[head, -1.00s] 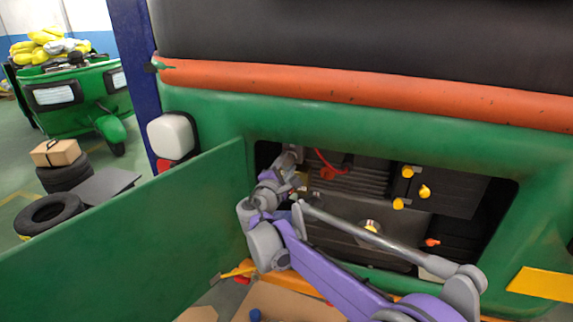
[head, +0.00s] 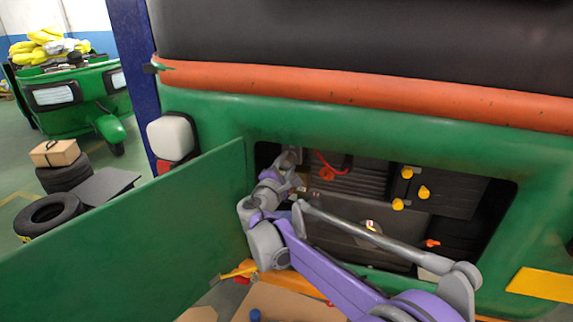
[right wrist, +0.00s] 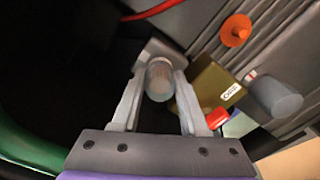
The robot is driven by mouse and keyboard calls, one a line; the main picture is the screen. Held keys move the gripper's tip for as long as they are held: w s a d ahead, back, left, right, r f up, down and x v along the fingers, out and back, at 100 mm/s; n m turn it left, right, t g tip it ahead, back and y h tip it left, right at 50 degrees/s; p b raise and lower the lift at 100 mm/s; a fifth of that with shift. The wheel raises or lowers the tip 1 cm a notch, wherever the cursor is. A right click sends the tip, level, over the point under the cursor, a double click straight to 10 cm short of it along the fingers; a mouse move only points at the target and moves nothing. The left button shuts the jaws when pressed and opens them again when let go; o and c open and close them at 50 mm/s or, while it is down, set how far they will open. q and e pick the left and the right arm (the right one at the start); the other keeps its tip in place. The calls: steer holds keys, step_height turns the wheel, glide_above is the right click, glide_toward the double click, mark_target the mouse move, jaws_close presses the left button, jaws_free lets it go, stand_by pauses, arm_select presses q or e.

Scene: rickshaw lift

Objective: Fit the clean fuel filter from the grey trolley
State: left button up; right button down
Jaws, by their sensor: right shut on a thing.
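My right gripper (right wrist: 160,95) is inside the open engine bay of the green rickshaw (head: 215,118). In the head view the right gripper (head: 292,160) is at the left end of the bay, and the filter cannot be made out. My left gripper is in neither view. I cannot make out the grey trolley.
The open green door (head: 130,225) stands left of my right arm. Beside the gripper are a brass labelled block (right wrist: 215,88), a grey cylinder (right wrist: 275,96), a red part (right wrist: 217,117) and an orange knob (right wrist: 236,30). Yellow caps (head: 424,192) dot the bay's right side.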

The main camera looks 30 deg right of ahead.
steer(key=shift+w+d, duration=0.15)
steer(key=shift+d, duration=0.05)
stand_by(0.7)
